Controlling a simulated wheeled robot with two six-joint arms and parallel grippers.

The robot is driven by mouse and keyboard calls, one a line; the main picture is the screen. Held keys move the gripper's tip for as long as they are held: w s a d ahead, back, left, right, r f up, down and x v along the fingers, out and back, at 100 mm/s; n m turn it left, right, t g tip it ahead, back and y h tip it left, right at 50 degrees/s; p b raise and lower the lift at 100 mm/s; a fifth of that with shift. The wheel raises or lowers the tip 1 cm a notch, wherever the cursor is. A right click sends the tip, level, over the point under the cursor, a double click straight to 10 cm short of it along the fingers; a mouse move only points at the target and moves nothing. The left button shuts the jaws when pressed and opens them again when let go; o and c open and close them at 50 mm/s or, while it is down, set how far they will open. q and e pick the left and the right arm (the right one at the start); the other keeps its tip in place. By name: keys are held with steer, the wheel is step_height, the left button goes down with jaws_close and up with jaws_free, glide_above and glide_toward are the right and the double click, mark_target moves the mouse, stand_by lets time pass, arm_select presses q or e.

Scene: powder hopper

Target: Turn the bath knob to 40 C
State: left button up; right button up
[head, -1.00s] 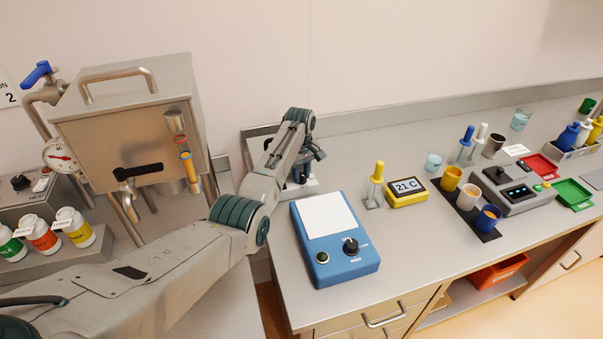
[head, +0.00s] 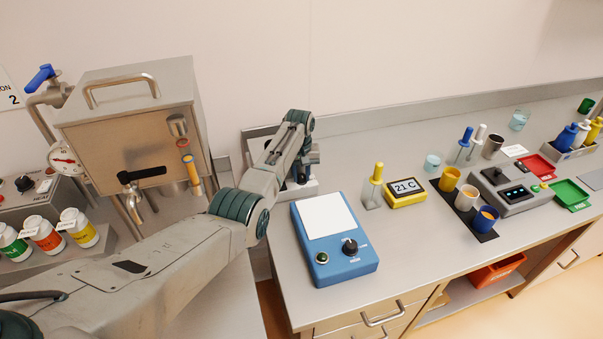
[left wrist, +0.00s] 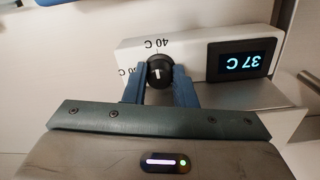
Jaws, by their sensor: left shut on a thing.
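The black bath knob (left wrist: 160,73) sits on a white panel (left wrist: 190,52) in the left wrist view, where the labels appear upside down. Its white pointer line points up, toward the "40 C" label (left wrist: 164,43). Another label at the left is partly hidden by a finger. The bath's display (left wrist: 241,60) reads 37 C. My left gripper (left wrist: 160,80) has its blue fingers on either side of the knob, shut on it. My right gripper is not in view.
A blue hotplate-like device (head: 335,243) stands just in front of the bath. A yellow 21 C display (head: 406,193) and a yellow-capped bottle (head: 375,187) are to its right. A steel hopper (head: 130,130) stands left of my arm.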

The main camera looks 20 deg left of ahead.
mark_target(301, 176)
arm_select(q)
steer(key=shift+w+m, duration=0.1)
steer(key=shift+m, duration=0.2)
steer(key=o, duration=1)
step_height(301, 176, up, 11)
steer(key=b, duration=0.3)
steer(key=shift+a, duration=0.15)
steer(key=shift+f, duration=0.1)
